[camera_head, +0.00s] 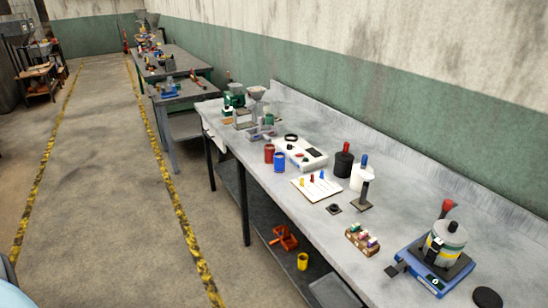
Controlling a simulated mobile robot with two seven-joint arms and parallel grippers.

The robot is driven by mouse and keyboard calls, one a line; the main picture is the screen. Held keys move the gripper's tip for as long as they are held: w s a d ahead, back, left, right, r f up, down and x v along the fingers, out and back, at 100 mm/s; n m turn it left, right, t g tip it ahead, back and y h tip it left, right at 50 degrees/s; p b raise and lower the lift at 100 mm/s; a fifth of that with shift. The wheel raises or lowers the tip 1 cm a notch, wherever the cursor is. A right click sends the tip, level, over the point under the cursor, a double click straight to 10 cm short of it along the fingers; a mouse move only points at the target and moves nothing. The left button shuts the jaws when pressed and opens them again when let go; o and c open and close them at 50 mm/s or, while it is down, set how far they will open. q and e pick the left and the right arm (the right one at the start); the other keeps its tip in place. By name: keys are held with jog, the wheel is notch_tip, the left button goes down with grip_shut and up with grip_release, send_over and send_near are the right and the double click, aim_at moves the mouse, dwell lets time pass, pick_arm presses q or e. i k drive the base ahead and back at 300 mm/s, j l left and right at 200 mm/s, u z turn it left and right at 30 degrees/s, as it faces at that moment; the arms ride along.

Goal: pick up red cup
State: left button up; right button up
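A small red cup (269,153) stands upright on the grey workbench (366,271), near its front edge and left of the middle. A blue cup (279,162) stands close beside it, to its right and nearer to me. Neither of my grippers shows in the head view, so nothing is seen near the red cup.
A white device (315,161) lies behind the cups, and a white board with coloured pegs (301,186) is to their right. A blue scale (421,262) bears a container. An orange item (283,238) and a yellow cup (302,261) are on the lower shelf. The floor left is clear.

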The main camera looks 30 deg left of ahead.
aim_at(270, 154)
jog(key=i+j+z, duration=0.1)
jog(key=j, duration=0.3)
jog(key=i+j+z, duration=0.1)
jog(key=j, duration=0.35)
jog(key=i+j+z, duration=0.1)
jog(key=i+j, duration=0.15)
jog(key=j, duration=0.15)
jog(key=i+j, duration=0.1)
jog(key=j, duration=0.35)
jog(key=i+j+z, duration=0.15)
jog(key=j, duration=0.3)
